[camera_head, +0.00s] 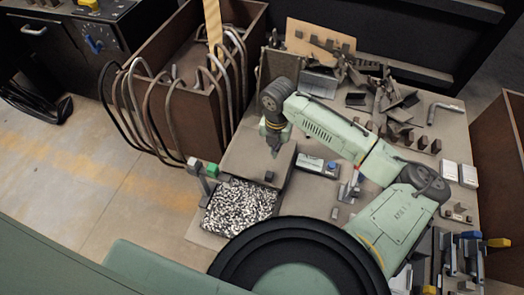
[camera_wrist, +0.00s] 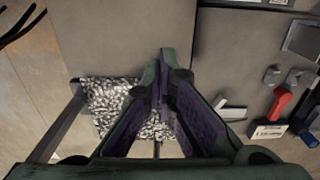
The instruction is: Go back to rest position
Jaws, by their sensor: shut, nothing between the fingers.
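My gripper (camera_head: 274,148) hangs at the end of my green arm, pointing down above the left part of the workbench. In the wrist view my gripper (camera_wrist: 163,58) has its fingertips together with nothing between them. Below it is a tray of small metal pieces (camera_head: 240,205), which also shows in the wrist view (camera_wrist: 104,103), partly hidden behind the fingers. The gripper is apart from the tray and from the bench top (camera_head: 245,152).
A brown bin (camera_head: 190,105) with bent hooks stands left of the bench. Scrap metal pieces (camera_head: 395,105) lie at the back right. A red-handled tool (camera_wrist: 281,102) lies right of the fingers in the wrist view. Tools with yellow and blue parts (camera_head: 470,240) sit at the front right. The floor (camera_head: 75,180) at left is clear.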

